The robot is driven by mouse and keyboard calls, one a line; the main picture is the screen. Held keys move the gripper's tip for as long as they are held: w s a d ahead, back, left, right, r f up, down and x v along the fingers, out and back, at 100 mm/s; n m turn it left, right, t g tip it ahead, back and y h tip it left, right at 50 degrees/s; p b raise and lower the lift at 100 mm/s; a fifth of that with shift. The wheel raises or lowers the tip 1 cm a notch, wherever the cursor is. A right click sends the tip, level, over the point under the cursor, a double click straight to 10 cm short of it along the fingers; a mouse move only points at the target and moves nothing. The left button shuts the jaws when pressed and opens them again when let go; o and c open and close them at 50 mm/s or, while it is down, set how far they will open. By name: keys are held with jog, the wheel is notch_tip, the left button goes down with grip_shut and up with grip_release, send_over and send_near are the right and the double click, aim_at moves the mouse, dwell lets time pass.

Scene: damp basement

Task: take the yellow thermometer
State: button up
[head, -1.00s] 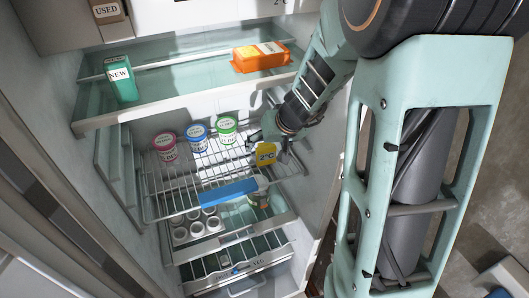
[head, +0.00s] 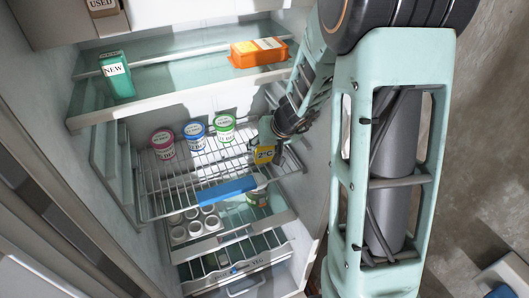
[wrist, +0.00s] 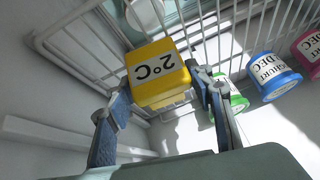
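The yellow thermometer (head: 264,155), a small block with a white "2°C" label, is at the right front part of the wire rack in the open fridge. In the wrist view the thermometer (wrist: 158,76) sits between the two fingers of my gripper (wrist: 160,90), with one finger against each side. My gripper (head: 272,143) reaches in from the right and looks shut on it. Whether its base still touches the rack is not clear. The arm hides part of the fridge's right side.
Pink (head: 162,143), blue (head: 195,135) and green (head: 224,128) yoghurt cups stand on the rack behind left. A jar (head: 257,197) is below. A green carton (head: 116,75) and an orange box (head: 258,52) are on the shelf above.

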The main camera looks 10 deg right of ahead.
jog(key=c, duration=0.4)
jog(key=shift+c, duration=0.2)
jog(key=shift+r, duration=0.1)
